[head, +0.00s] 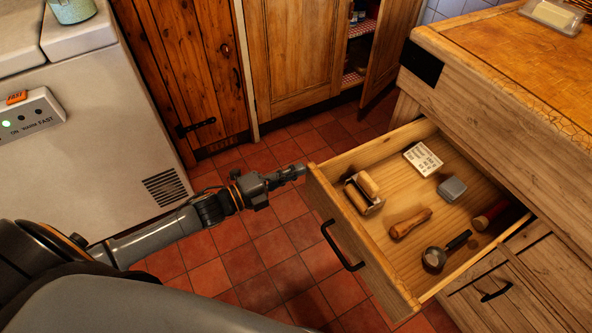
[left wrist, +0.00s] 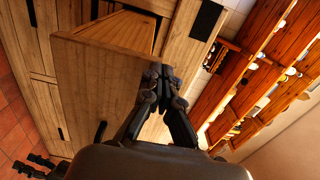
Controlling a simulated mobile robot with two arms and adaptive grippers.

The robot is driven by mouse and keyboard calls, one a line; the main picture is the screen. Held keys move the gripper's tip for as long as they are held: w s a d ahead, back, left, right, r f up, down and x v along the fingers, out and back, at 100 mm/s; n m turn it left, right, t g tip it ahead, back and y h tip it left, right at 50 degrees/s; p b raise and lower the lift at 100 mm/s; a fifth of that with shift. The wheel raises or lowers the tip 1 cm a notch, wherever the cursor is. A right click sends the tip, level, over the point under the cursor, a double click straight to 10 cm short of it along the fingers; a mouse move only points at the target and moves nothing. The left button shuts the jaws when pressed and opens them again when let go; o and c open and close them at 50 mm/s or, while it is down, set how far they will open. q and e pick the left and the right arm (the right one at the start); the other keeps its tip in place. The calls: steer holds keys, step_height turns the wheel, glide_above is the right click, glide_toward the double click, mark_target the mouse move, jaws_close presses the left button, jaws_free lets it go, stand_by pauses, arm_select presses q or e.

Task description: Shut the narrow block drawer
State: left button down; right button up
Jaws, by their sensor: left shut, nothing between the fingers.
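The block drawer (head: 350,238) stands pulled out from the wooden block (head: 500,85), with a black bar handle (head: 341,247) on its front. Several small things lie inside it. My left gripper (head: 299,171) is shut and empty, with its tips at the far upper corner of the drawer front, below the handle's level in no clear way; touching or just apart I cannot tell. In the left wrist view the shut fingers (left wrist: 157,76) lie over the right edge of the drawer front (left wrist: 95,75).
In the drawer lie a printed card (head: 423,159), a grey box (head: 452,188), a wooden piece (head: 410,223) and a round-headed utensil (head: 434,259). A white appliance (head: 105,140) stands left. A cupboard door (head: 392,45) hangs ajar behind. The tiled floor (head: 270,260) before the drawer is clear.

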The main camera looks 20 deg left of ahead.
arm_select(q)
steer(key=shift+w+d, duration=0.15)
steer(key=shift+w, duration=0.05)
arm_select(e)
steer(key=shift+w+r, duration=0.1)
steer(key=shift+r, duration=0.1)
steer(key=shift+s+f, duration=0.1)
steer(key=shift+s, duration=0.15)
